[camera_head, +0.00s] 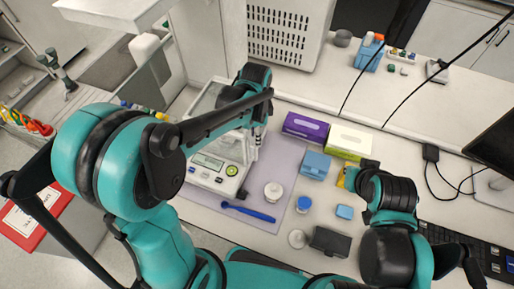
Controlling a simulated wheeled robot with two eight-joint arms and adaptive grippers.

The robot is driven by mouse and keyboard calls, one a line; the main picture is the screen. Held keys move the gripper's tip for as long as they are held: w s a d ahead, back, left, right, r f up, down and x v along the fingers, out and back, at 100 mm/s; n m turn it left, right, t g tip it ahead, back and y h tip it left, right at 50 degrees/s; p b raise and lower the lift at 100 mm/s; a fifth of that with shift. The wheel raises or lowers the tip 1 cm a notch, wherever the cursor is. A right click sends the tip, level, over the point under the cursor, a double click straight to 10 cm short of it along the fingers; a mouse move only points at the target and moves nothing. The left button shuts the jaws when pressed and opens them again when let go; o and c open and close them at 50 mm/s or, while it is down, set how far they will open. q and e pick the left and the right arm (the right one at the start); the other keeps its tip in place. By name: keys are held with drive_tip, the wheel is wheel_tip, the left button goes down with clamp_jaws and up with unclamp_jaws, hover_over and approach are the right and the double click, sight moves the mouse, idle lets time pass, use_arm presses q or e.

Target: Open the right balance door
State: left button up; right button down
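My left gripper (258,132) points down at the chamber's right side. Its fingertips are small and dark there, and I cannot tell whether they touch the door or are shut. The right door is largely hidden behind this gripper, so its position is unclear. My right gripper (352,177) is away to the right, beside a small yellow item; its finger gap is unclear.
A blue spatula (248,213), a white jar (273,191) and a blue-capped jar (303,204) lie right of the balance. Purple (305,127) and green-white (349,141) boxes stand behind, with a blue box (315,165) nearer. A black box (330,241) is in front.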

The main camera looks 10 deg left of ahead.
sight(256, 150)
use_arm(q)
drive_tip(key=f+b, duration=0.1)
drive_tip(key=f, duration=0.9)
drive_tip(key=shift+w, duration=0.2)
clamp_jaws()
